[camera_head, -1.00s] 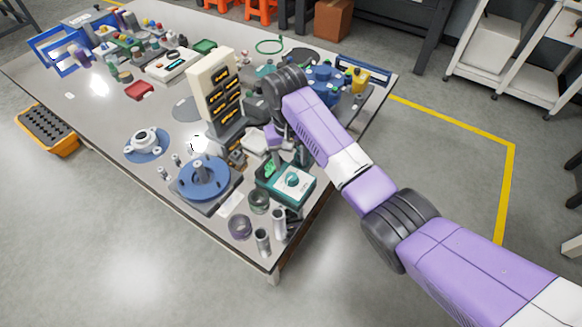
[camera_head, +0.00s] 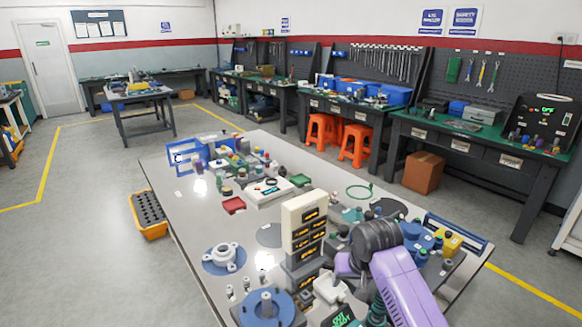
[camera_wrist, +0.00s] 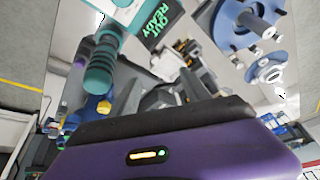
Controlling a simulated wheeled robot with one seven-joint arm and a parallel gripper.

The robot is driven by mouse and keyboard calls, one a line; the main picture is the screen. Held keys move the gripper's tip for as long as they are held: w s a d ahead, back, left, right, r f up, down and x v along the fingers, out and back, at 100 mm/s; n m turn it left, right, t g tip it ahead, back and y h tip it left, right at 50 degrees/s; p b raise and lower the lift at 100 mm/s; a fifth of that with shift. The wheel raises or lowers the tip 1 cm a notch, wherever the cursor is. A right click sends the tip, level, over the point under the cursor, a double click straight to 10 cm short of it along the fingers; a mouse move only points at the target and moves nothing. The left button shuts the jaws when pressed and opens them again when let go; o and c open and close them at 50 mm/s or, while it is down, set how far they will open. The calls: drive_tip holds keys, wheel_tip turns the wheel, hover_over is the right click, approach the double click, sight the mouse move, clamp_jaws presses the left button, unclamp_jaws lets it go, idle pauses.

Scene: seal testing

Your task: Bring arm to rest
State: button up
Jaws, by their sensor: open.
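My gripper (camera_wrist: 162,92) shows its two dark fingers spread apart in the wrist view, with nothing visible between them. In the head view my purple arm reaches over the right side of the grey table (camera_head: 190,240), and the wrist bends down there. The fingertips are hard to make out among the parts in that view. A teal box with a lit display (camera_wrist: 160,25) and a ribbed green cylinder (camera_wrist: 103,62) are close to the fingers in the wrist view. The blue flanged disc (camera_head: 268,308) stands left of the arm.
A cream block with dark slots (camera_head: 303,222) stands upright just left of my wrist. A white flange on a blue disc (camera_head: 224,258) lies farther left. Blue and yellow parts (camera_head: 447,243) crowd the right side. Orange stools (camera_head: 355,146) and workbenches stand beyond, across open floor.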

drive_tip(key=s+a+r+t+y, duration=0.1)
drive_tip(key=s+a+t+y, duration=0.1)
drive_tip(key=s+a+t, duration=0.55)
drive_tip(key=s+d+r+t, duration=0.1)
drive_tip(key=s+d+r, duration=0.1)
drive_tip(key=s, duration=1.3)
drive_tip(key=s+d+r+h, duration=0.1)
drive_tip(key=s+d, duration=0.4)
drive_tip(key=s, duration=1)
drive_tip(key=s+d+r+t+h, duration=0.1)
drive_tip(key=s+d+r, duration=0.2)
drive_tip(key=s, duration=1.2)
drive_tip(key=shift+d+t, duration=0.35)
drive_tip(key=shift+d, duration=0.3)
drive_tip(key=shift+o, duration=0.5)
